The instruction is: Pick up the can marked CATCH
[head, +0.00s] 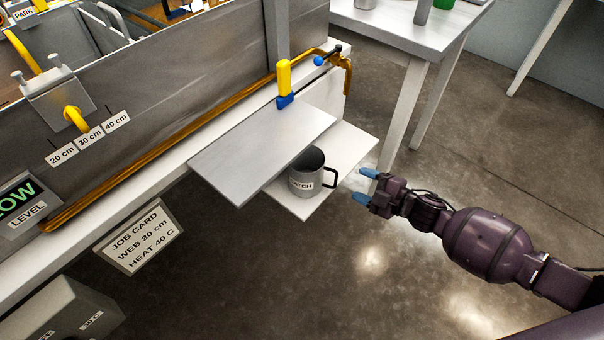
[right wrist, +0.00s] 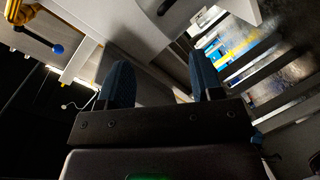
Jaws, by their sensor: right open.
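The can marked CATCH (head: 301,184) is a grey cup with a dark loop handle on its right side and a white label. It stands upright on a low white shelf (head: 350,152), and a grey plate (head: 255,150) above the shelf overhangs part of it. My right gripper (head: 365,185) has blue fingertips and is open and empty. It is just right of the handle, apart from it, with its fingers pointing left toward the can. Its two fingers also show apart in the right wrist view (right wrist: 162,78), where I cannot clearly make out the can. My left gripper is not in view.
A yellow and blue clamp piece (head: 284,80) stands at the plate's back edge. A brass pipe (head: 180,135) runs along the grey tank wall (head: 200,65). A job card (head: 139,237) hangs at lower left. A white table (head: 420,28) stands behind.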

